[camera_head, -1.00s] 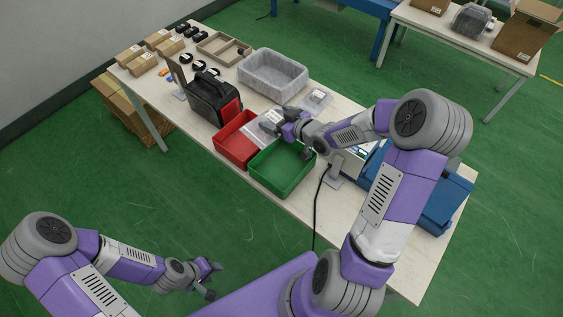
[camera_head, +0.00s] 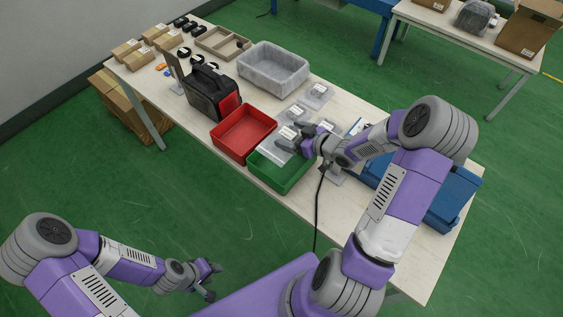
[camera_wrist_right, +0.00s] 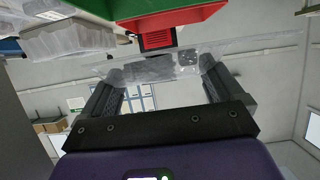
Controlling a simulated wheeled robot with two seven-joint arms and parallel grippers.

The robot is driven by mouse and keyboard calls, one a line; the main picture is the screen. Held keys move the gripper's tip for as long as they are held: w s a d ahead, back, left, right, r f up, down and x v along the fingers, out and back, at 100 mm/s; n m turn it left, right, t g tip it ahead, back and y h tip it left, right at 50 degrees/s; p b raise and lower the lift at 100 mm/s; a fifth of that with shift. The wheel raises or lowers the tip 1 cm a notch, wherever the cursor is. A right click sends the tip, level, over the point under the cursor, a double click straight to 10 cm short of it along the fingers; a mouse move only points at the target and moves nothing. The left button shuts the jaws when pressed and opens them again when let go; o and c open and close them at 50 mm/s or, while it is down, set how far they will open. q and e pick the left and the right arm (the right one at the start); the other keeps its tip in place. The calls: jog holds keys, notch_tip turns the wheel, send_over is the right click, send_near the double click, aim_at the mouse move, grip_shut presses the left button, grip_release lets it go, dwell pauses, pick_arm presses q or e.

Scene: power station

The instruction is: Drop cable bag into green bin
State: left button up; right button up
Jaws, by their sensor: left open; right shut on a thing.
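The cable bag (camera_head: 273,148) is clear plastic with a pale, flat look. My right gripper (camera_head: 297,136) is shut on it and holds it above the far part of the green bin (camera_head: 288,179). In the right wrist view, the clear bag (camera_wrist_right: 150,70) with dark contents spans between the fingertips of my right gripper (camera_wrist_right: 162,68). The green bin (camera_wrist_right: 70,12) shows at the top of that view. The bag hides part of the bin's inside. My left gripper (camera_head: 211,278) is open and empty, over the floor away from the table.
An empty-looking red bin (camera_head: 244,133) stands beside the green bin. More clear bags (camera_head: 318,93) lie behind them, near a grey translucent tub (camera_head: 272,68). A black case (camera_head: 208,95) stands left. Blue containers (camera_head: 445,200) are right of my right arm.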

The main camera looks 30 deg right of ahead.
jog(key=shift+f, duration=0.55)
jog(key=shift+r, duration=0.1)
jog(key=o, duration=0.8)
jog(key=p+v, duration=0.1)
jog(key=v, duration=0.6)
jog(key=shift+s+d+r, duration=0.1)
jog(key=shift+s, duration=0.15)
